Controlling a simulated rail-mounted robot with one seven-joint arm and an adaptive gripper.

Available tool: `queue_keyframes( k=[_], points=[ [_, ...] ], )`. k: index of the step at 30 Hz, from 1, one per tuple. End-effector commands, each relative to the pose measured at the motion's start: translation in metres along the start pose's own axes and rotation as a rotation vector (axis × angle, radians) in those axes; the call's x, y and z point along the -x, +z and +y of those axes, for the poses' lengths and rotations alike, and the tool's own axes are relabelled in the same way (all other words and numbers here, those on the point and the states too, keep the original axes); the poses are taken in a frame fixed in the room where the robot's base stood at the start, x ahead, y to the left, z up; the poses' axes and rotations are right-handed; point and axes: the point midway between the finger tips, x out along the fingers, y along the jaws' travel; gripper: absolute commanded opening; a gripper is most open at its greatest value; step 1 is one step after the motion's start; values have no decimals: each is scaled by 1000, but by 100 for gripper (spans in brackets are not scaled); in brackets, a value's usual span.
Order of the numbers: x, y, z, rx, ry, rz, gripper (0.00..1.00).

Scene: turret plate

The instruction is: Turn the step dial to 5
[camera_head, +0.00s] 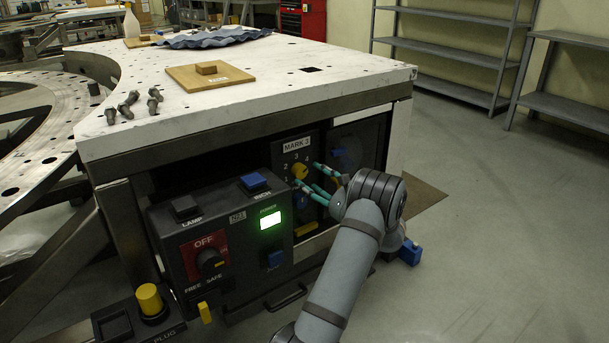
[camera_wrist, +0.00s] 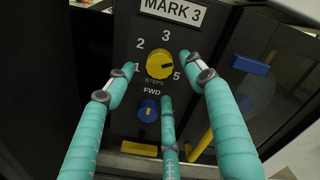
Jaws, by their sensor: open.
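The step dial (camera_wrist: 159,65) is a yellow round knob on the dark panel under the MARK 3 label; it also shows in the head view (camera_head: 299,171). Its dark pointer mark faces right, and I cannot tell exactly which number it meets. The numbers 1, 2, 3 and 5 show around it; a finger hides the 4 in the wrist view. My gripper (camera_wrist: 157,63) has teal fingers and is open. Two upper fingertips stand left and right of the dial, with the third below it. I cannot tell whether any touches. The gripper also shows in the head view (camera_head: 312,182).
A blue FWD knob (camera_wrist: 148,109) sits below the dial, with a yellow bar (camera_wrist: 139,148) under it. A blue handle (camera_wrist: 250,64) is to the right. A control box (camera_head: 220,235) with switches juts out at left. The white tabletop (camera_head: 300,75) overhangs the panel.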

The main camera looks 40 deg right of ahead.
Motion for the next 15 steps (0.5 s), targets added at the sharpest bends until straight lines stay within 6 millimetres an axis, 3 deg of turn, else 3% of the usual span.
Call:
queue_keyframes(
  k=[6, 15],
  points=[
    [-35, 0, 1, 0, 1, -1, 54],
    [-48, 0, 0, -1, 1, 1, 54]
  ],
)
